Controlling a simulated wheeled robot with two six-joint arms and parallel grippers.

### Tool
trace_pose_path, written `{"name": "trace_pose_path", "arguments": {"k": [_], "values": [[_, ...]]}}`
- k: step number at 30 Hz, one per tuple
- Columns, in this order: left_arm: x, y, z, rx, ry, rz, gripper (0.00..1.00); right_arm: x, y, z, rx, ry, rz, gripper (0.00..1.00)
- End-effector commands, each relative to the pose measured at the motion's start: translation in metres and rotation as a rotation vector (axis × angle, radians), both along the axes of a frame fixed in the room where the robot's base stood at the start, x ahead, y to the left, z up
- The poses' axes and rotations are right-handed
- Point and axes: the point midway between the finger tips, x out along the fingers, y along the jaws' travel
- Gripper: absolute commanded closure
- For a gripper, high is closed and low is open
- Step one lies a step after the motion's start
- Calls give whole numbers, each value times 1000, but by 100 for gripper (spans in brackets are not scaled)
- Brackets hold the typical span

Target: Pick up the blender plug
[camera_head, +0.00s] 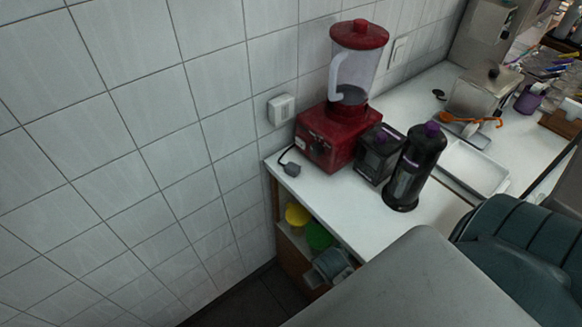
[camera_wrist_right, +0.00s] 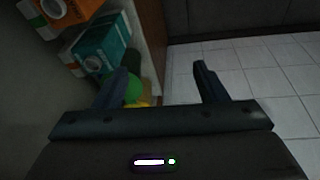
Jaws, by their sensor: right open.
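The blender plug (camera_head: 292,169) is a small dark plug lying on the white counter near its left end, below the wall socket. Its dark cord (camera_head: 284,156) curves back toward the red blender (camera_head: 330,137), which stands upright with a clear jug and red lid. The plug does not show in the right wrist view. There my right gripper (camera_wrist_right: 160,85) is open, with nothing visible held between its two dark fingers. It faces the open shelf under the counter and the floor. My left gripper is in neither view.
A white wall socket (camera_head: 281,109) is left of the blender. A black grinder (camera_head: 378,153) and a black dispenser (camera_head: 416,168) stand to its right. The shelf holds yellow (camera_head: 297,214) and green (camera_head: 318,236) bowls. Teal (camera_wrist_right: 102,42) and orange (camera_wrist_right: 70,12) cartons show in the wrist view.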

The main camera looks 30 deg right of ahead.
Motion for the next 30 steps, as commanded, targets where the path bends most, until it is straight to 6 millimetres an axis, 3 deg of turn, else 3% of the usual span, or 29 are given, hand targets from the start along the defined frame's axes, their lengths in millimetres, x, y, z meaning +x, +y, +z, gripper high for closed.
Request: {"name": "trace_pose_path", "arguments": {"k": [1,3,11,15,23,30], "values": [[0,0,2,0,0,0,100,2,2,23,-1,-12,-3,35],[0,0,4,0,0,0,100,3,3,49,-1,-20,-8,35],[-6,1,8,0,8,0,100,2,7,130,-4,-50,-44,35],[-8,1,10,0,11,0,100,14,5,169,-8,-67,-128,35],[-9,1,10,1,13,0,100,52,-4,185,-11,-80,-304,35],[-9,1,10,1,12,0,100,112,-14,198,-10,-102,-535,35]]}}
